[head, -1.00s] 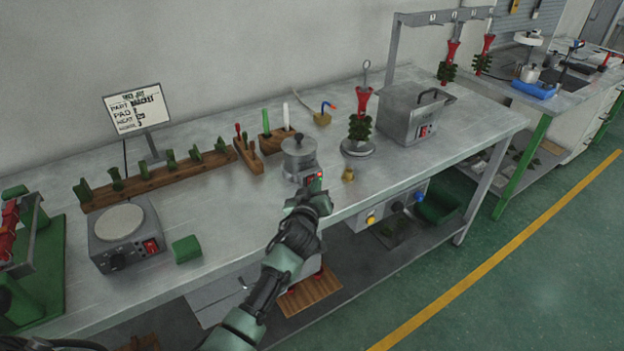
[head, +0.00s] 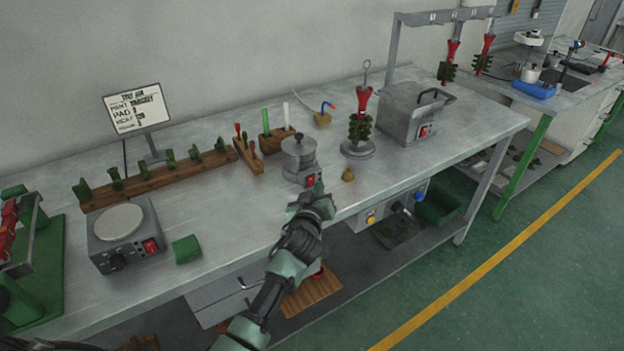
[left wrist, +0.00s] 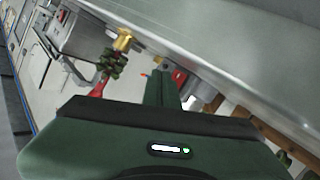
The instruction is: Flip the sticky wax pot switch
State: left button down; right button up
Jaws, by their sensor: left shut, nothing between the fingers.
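My left gripper (head: 319,187) is shut and empty, just in front and to the right of the switch. Contact with it cannot be told. In the left wrist view the shut fingers (left wrist: 163,88) point toward the red switch (left wrist: 179,77), which shows close beside their tips. My right gripper is not in view.
A brass piece (head: 348,174) sits right of the pot, beside a wax tree on a round stand (head: 358,148). A wooden tool block (head: 248,157) is to the left. A hot plate (head: 125,240) and green block (head: 186,249) stand further left. Bare bench lies between.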

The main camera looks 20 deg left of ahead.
pick_arm(q)
jog(key=shift+s+d+f, duration=0.2)
jog(key=shift+s+d, duration=0.3)
jog(key=shift+d, duration=0.15)
jog(key=shift+s+d+b, duration=0.5)
jog(key=shift+s+d, duration=0.55)
jog(key=shift+d, duration=0.25)
jog(key=shift+f, duration=0.2)
